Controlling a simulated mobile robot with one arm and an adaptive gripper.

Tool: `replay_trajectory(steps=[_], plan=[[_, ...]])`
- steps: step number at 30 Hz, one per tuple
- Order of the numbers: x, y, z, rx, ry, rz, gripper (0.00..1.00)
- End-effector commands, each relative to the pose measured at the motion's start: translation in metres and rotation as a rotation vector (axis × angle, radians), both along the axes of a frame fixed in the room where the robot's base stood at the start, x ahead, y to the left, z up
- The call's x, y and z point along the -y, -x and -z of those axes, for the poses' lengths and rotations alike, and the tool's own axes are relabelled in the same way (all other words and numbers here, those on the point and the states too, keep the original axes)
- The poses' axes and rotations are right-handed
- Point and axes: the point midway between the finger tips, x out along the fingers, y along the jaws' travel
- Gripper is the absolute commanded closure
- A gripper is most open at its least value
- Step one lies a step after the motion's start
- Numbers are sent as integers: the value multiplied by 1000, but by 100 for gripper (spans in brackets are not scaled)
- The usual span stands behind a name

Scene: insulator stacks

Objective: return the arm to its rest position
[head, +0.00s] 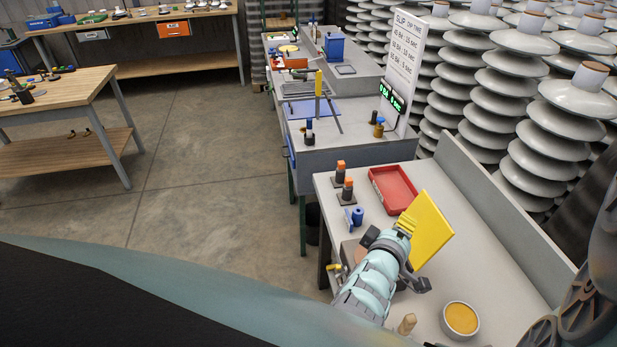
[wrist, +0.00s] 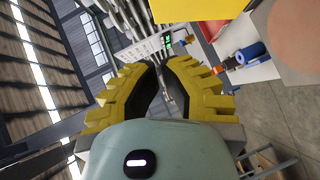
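In the wrist view, my gripper (wrist: 158,70) has two stepped yellow fingers with dark inner faces. A narrow gap shows between the tips, with no object seen in it. In the head view, my teal arm reaches over the near grey bench (head: 470,257). A flat yellow panel (head: 427,226) shows at the arm's end. I cannot tell whether it is attached or behind the arm; the fingers are not clear there.
A red tray (head: 393,190), orange-topped parts (head: 347,190) and a blue piece (head: 357,217) lie beyond the arm. A bowl of yellow-orange material (head: 460,318) stands nearer. Insulator stacks (head: 490,85) line the right. Floor (head: 205,170) is clear at left.

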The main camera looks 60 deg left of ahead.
Motion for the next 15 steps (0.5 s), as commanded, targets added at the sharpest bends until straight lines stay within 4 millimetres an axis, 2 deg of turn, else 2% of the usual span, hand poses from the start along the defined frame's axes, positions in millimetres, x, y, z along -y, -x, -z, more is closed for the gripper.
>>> replay_trajectory(steps=[1, 6, 15], plan=[[3, 11, -7, -6, 1, -5, 100], [11, 28, -10, -1, 0, -3, 100], [15, 32, -10, 2, -5, 2, 100]])
